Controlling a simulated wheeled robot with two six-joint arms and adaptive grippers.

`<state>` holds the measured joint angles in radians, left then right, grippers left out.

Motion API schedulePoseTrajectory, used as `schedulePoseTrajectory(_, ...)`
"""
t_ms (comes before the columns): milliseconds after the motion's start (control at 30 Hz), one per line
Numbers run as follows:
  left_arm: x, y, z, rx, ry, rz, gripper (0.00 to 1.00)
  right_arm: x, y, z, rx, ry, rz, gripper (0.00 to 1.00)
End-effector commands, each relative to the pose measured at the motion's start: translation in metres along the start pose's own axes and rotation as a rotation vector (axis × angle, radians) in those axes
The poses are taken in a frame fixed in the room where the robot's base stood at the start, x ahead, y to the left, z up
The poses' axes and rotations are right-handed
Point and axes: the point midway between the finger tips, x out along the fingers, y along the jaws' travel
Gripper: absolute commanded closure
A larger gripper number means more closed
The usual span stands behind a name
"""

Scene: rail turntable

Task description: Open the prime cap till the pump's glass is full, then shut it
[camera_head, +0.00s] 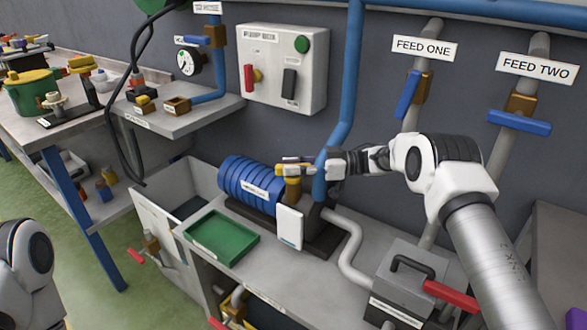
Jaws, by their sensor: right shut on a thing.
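The blue ribbed pump (245,183) sits on the bench in the middle. A brass neck (292,190) rises beside it, with the yellow prime cap (288,171) on top. My right gripper (312,168) reaches in from the right and is shut on the prime cap. The fingers hide part of the cap, so I cannot tell whether it is open or seated. A pale upright panel (289,228), which looks like the pump's glass, stands below the neck. A faint bluish line shows near its bottom; the level is too small to read. My left arm shows at the lower left; its gripper is out of view.
A blue vertical pipe (345,85) passes close behind my right gripper. A green tray (222,238) lies left of the glass. A grey box with a red lever (450,295) stands at the front right. FEED ONE (408,93) and FEED TWO (520,122) valve handles are on the wall.

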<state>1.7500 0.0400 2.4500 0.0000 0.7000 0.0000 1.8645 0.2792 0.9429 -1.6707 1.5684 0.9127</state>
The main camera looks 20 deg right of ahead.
Motion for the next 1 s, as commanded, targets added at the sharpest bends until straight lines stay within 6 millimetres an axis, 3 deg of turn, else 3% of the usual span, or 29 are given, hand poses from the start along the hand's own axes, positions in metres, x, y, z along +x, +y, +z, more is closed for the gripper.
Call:
schedulePoseTrajectory(233, 0.000, 0.000, 0.000, 0.000, 0.000, 0.000, 0.52, 0.001, -0.001, 0.002, 0.003, -0.001, -0.002, 1.00)
schedulePoseTrajectory(267, 0.000, 0.000, 0.000, 0.000, 0.000, 0.000, 0.52, 0.001, -0.001, 0.002, 0.003, -0.001, -0.002, 0.70)
schedulePoseTrajectory(300, 0.000, 0.000, 0.000, 0.000, 0.000, 0.000, 0.52, 0.001, -0.001, 0.001, 0.003, -0.001, -0.002, 0.56)
schedulePoseTrajectory(333, 0.000, 0.000, 0.000, 0.000, 0.000, 0.000, 0.52, 0.001, -0.001, 0.001, 0.003, -0.001, -0.001, 0.52)
schedulePoseTrajectory(767, -0.001, 0.000, 0.000, 0.000, 0.000, 0.000, 0.52, 0.000, 0.000, 0.000, 0.001, 0.000, 0.003, 0.52)
schedulePoseTrajectory(1000, -0.021, 0.000, 0.000, 0.000, 0.000, 0.000, 0.52, 0.000, -0.001, -0.006, 0.006, 0.002, 0.111, 0.52)
